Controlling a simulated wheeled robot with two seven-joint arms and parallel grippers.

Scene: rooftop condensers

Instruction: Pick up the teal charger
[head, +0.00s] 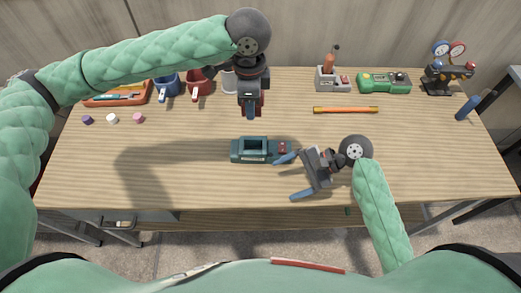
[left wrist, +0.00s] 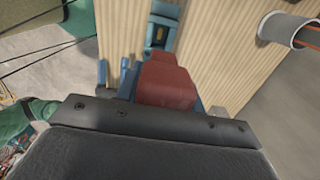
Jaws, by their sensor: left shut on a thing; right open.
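The teal charger (head: 240,155) lies on the wooden table in front of the middle, with a dark recess on top and a small reddish part at its right end. It also shows at the top of the left wrist view (left wrist: 163,18). My left gripper (head: 250,113) is above the table behind the charger, shut on a red thing (left wrist: 166,85) that is partly hidden by the gripper. My right gripper (head: 294,177) is open and empty at the charger's right end. Its upper finger is close to that end; I cannot tell whether they touch.
An orange bar (head: 346,110) lies behind right. Small caps (head: 112,119) sit left. The table's front left is clear.

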